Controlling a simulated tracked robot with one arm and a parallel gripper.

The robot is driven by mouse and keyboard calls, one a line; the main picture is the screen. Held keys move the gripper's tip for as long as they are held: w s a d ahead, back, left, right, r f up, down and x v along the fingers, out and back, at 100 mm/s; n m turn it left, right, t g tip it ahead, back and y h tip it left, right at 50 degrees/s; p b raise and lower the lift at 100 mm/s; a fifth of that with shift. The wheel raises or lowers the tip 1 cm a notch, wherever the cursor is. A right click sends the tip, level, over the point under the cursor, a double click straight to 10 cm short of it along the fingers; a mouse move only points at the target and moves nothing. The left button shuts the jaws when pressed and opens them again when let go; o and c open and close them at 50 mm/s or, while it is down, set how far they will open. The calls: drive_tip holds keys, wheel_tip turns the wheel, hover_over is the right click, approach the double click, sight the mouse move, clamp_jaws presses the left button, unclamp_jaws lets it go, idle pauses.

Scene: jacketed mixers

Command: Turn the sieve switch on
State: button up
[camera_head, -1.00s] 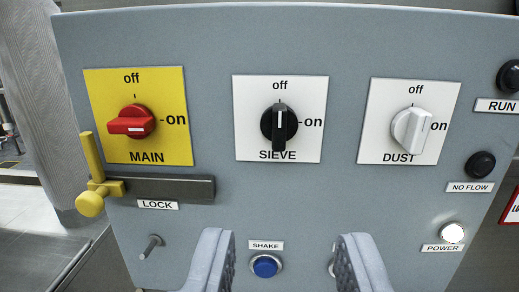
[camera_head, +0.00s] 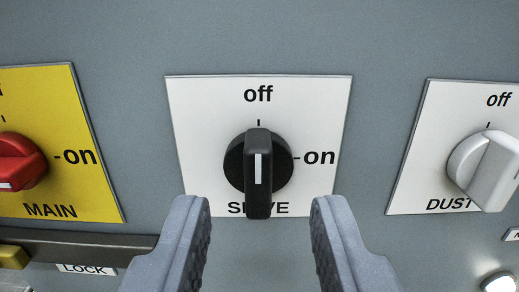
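The sieve switch (camera_head: 258,170) is a black rotary knob on a white plate (camera_head: 205,115) in the middle of the view. Its handle stands vertical, with its white line upright and in line with the tick under "off". The word "on" is to its right. My gripper (camera_head: 259,208) is open, one grey finger at the lower left and one at the lower right of the knob. Nothing is between the fingers' pads, and they look apart from the knob. The handle's lower end covers part of the SIEVE label.
The red main switch (camera_head: 18,162) on a yellow plate is at the left, its handle horizontal. The white dust switch (camera_head: 487,168) is at the right. A dark lock bar (camera_head: 85,246) runs below the main plate. The grey panel (camera_head: 260,35) above is clear.

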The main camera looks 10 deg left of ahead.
sight(258, 174)
drive_tip(key=shift+w+a, duration=0.15)
drive_tip(key=shift+w, duration=1.25)
clamp_jaws()
